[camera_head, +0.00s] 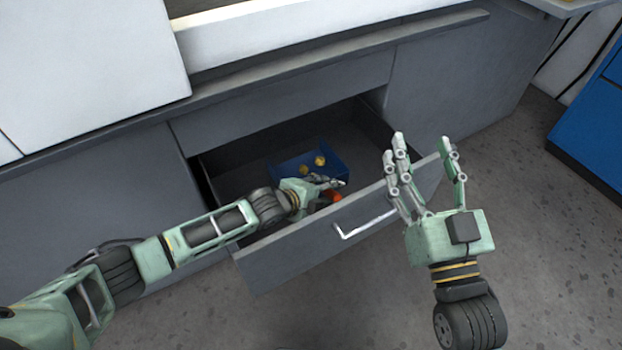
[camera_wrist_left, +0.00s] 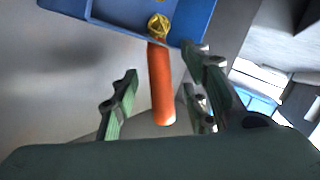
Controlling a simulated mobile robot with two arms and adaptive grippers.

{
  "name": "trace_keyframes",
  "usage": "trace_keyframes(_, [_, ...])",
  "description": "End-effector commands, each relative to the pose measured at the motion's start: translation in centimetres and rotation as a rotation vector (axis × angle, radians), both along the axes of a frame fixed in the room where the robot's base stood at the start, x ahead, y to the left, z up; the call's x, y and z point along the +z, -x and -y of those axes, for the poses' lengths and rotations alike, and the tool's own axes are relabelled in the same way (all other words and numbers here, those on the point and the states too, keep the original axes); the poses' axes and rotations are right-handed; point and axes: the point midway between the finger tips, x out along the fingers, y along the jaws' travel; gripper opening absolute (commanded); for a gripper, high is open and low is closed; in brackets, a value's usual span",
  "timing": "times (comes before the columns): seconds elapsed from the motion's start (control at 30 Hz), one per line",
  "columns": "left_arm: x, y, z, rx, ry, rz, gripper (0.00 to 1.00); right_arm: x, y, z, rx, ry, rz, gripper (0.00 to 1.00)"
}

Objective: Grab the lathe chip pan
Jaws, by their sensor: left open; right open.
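The chip pan, a blue tray (camera_head: 292,170) with an orange handle (camera_head: 334,195), lies inside the open grey drawer (camera_head: 285,255). In the left wrist view the blue tray (camera_wrist_left: 190,15) is at the top and its orange handle (camera_wrist_left: 161,85) points toward my palm. My left gripper (camera_head: 325,183) is inside the drawer and partly covers the handle. In the wrist view my left gripper (camera_wrist_left: 165,85) is open, with fingers on both sides of the handle and gaps visible. My right gripper (camera_head: 425,148) is open and empty, above the drawer's right front corner.
The drawer's metal pull (camera_head: 365,224) faces outward. The grey machine base (camera_head: 450,75) stands behind. A blue cabinet (camera_head: 590,135) is at right. Floor between is clear.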

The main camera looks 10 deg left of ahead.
Motion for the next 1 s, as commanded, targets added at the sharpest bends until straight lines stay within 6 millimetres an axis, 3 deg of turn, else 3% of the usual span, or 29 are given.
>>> trace_keyframes(0.1, [0.02, 0.0, -0.02, 0.0, 0.0, 0.0, 0.41, -0.01, -0.01, 0.0, 0.0, 0.0, -0.001, 0.56])
trace_keyframes(0.57, [-0.13, 0.09, -0.07, 0.001, -0.001, -0.003, 0.0, -0.05, -0.02, 0.03, -0.001, 0.0, -0.003, 0.56])
trace_keyframes(1.0, [-0.11, 0.1, -0.05, 0.001, -0.001, -0.003, 0.0, -0.06, -0.03, 0.03, -0.001, 0.001, -0.004, 0.56])
